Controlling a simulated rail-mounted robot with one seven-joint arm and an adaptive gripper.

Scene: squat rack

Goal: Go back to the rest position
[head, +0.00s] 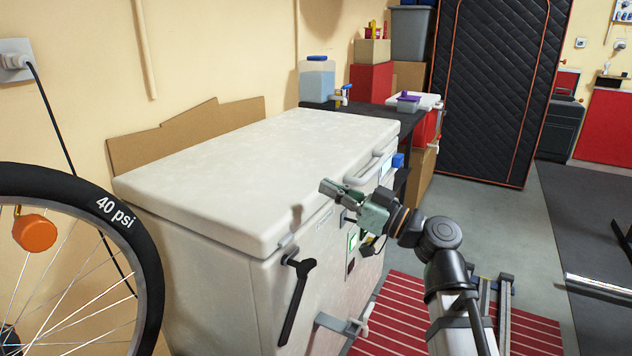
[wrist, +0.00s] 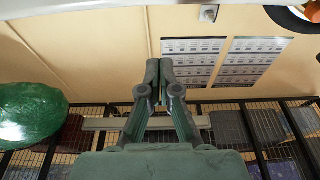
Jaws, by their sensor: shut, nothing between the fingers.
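My gripper (head: 326,187) is in front of the white chest freezer (head: 275,150) in the head view, at about the height of its lid, with its fingers pointing left. In the wrist view the two fingers of my gripper (wrist: 160,66) are together, shut and empty. The freezer lid is down. From the head view I cannot tell the exact gap between my gripper and the freezer front.
A bicycle wheel (head: 150,260) stands at the left. A red striped mat (head: 400,310) lies on the floor by the freezer. A dark bench (head: 330,107) with containers is behind it. The wrist view shows a green rounded object (wrist: 30,115), wire mesh (wrist: 95,125) and wall posters (wrist: 195,65).

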